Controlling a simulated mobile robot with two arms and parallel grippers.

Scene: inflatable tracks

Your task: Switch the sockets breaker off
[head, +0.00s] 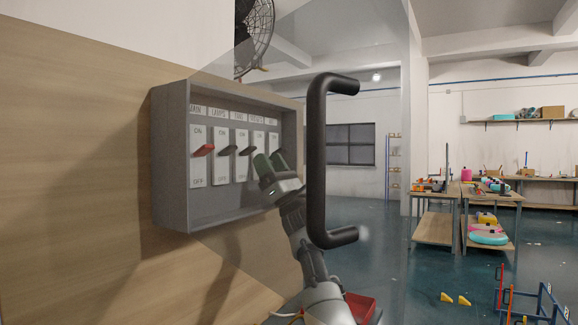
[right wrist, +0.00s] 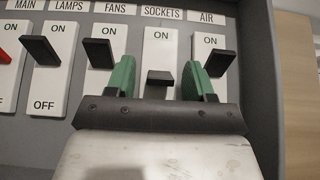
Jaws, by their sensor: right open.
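The breaker box (head: 172,160) is a grey open-fronted case on the wooden wall, with labelled switches in a row. The sockets breaker (right wrist: 160,45) is a white plate with a black lever (right wrist: 160,77), under the SOCKETS label in the right wrist view. That lever sits lower than the neighbouring levers; its OFF mark is hidden. My right gripper (head: 272,164) reaches the box from below right. In the right wrist view my right gripper (right wrist: 160,82) is open, its green fingers apart on either side of the sockets lever. My left gripper is out of view.
Close beside the gripper are the fans lever (right wrist: 98,52) and the air lever (right wrist: 220,63). The red main lever (head: 204,150) is further left. A clear panel with a dark handle (head: 318,160) stands right of the box, near my right arm. Workbenches (head: 437,230) stand far right.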

